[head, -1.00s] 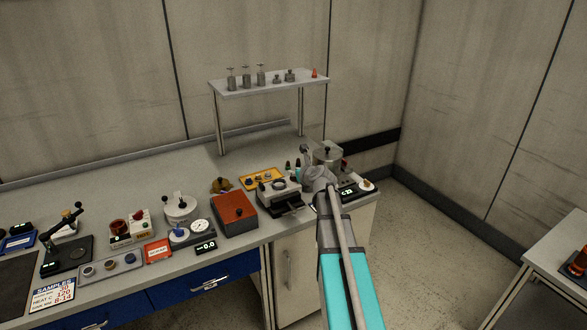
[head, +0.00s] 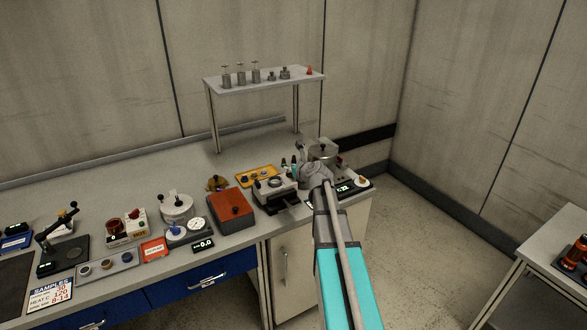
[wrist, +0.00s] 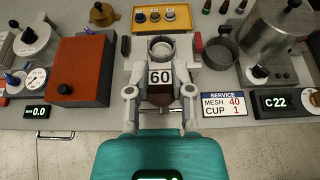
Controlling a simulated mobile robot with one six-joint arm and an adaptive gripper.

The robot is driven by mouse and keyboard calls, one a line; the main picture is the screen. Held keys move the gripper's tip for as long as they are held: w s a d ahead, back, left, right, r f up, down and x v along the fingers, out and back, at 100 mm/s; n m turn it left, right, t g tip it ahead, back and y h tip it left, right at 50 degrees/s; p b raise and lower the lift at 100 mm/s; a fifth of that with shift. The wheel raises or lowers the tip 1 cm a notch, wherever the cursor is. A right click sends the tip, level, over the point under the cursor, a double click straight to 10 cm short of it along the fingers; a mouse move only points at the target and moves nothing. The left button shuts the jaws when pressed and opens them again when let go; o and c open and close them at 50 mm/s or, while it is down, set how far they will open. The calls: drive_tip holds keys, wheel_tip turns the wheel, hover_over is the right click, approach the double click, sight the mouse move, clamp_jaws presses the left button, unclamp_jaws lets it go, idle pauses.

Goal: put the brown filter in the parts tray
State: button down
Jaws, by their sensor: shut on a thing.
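A grey instrument with a round ring top (wrist: 162,48) lies just beyond the fingers. In the head view my gripper (head: 315,177) is at the right end of the bench, and the filter is hidden there. A yellow tray (wrist: 182,27) with small round parts is behind the instrument; it also shows in the head view (head: 246,183). No label says whether it is the parts tray.
A red-orange box (wrist: 80,68) stands left of the instrument. A round pan (wrist: 218,54) and a metal pot (wrist: 278,38) stand to the right. A service card (wrist: 226,104) lies near the front edge. A grey tray (head: 96,271) with round parts lies farther left.

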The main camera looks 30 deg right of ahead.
drive_tip(key=shift+r+p, duration=1.1)
drive_tip(key=shift+r, duration=0.1)
